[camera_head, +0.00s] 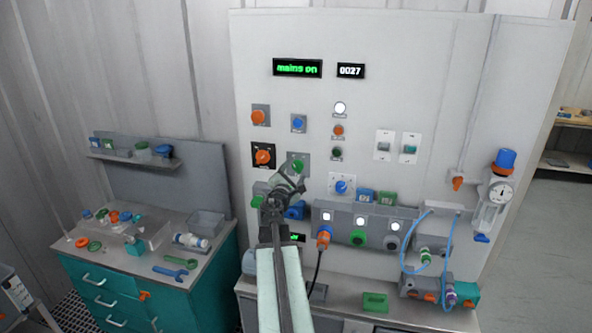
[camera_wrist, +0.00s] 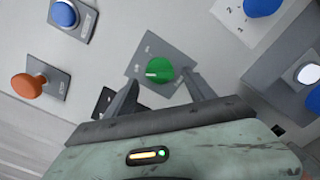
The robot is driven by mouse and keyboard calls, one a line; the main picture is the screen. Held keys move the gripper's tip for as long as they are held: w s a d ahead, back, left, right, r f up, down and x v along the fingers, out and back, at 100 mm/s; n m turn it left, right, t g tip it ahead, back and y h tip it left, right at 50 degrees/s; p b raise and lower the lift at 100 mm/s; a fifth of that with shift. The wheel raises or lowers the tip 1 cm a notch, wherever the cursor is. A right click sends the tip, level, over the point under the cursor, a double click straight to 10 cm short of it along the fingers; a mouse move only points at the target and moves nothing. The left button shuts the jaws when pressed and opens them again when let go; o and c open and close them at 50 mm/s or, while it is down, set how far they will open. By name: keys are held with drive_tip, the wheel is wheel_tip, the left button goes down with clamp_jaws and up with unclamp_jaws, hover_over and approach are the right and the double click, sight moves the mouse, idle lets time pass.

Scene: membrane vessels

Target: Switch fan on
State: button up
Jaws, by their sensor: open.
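A green rotary knob (camera_wrist: 159,70) on a grey square plate (camera_wrist: 180,48) is ahead of my gripper (camera_wrist: 160,90) in the wrist view. A short pale pointer bar marks the knob. The open fingers are spread to either side below the knob, with nothing between them. I cannot tell whether they touch the plate. In the head view my gripper (camera_head: 289,184) is just below the green knob (camera_head: 298,165) and hides part of its plate. The labels are too small to read, so I cannot tell which control is the fan's. A display (camera_head: 297,68) reads "mains on".
Near the gripper are an orange rotary knob (camera_head: 263,157), a blue knob (camera_head: 298,123), a white-plated blue dial (camera_head: 341,187) and an orange mushroom button (camera_wrist: 28,85). A teal bench (camera_head: 150,265) with tools stands left.

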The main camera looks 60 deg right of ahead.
sight(297, 167)
drive_tip(key=x, duration=0.2)
drive_tip(key=shift+w+d, duration=0.1)
drive_tip(key=shift+d, duration=0.25)
drive_tip(key=c, duration=1.2)
drive_tip(key=shift+w+d, duration=0.1)
drive_tip(key=shift+c, duration=0.6)
